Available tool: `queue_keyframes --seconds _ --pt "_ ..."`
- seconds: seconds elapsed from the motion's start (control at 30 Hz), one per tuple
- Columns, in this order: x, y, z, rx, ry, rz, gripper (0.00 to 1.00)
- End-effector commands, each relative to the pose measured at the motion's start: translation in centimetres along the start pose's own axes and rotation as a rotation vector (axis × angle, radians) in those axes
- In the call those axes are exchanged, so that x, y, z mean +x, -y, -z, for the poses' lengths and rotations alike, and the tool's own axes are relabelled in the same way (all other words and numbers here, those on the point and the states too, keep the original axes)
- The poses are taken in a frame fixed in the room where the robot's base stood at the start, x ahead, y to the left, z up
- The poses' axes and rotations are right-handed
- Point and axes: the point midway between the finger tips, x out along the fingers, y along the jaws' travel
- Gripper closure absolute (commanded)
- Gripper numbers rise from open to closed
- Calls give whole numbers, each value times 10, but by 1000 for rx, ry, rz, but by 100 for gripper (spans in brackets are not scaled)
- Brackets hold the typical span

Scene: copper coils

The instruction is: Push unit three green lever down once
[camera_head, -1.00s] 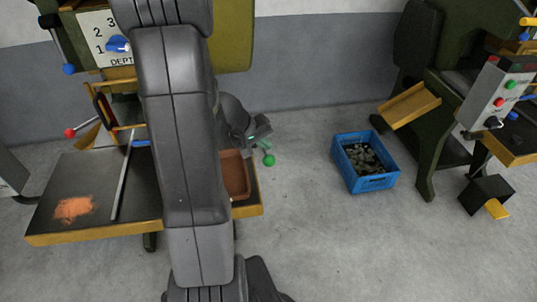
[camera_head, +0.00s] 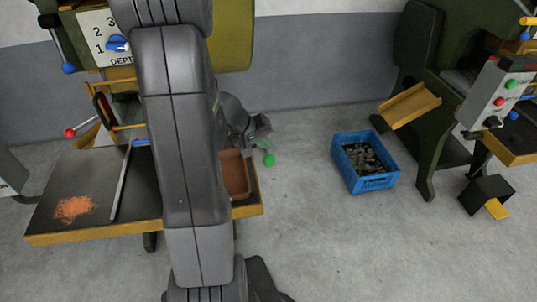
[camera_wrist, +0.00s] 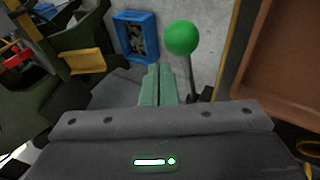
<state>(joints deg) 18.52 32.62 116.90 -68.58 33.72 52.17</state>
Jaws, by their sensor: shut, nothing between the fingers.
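The green lever's ball knob (camera_head: 269,160) sticks out beyond the right end of the left machine's table, low beside my gripper (camera_head: 263,144). In the wrist view the round green knob (camera_wrist: 181,38) sits on a thin dark rod that runs down to the right of the fingers. My gripper (camera_wrist: 160,72) is shut and empty, with its pale green fingers together. The fingertips are just left of the rod and close to the knob; I cannot tell whether they touch. My arm hides part of the machine in the head view.
A brown tray (camera_head: 234,176) lies on the table's right end, close to my gripper. A blue crate (camera_head: 372,184) of metal pieces stands on the floor to the right. Another machine (camera_head: 433,120) stands at far right. Bare floor lies between.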

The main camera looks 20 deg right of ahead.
Motion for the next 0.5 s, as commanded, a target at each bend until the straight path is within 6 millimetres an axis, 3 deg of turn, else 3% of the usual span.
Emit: queue_keyframes --seconds 0.5 --pt "5 4 -4 0 0 0 100"
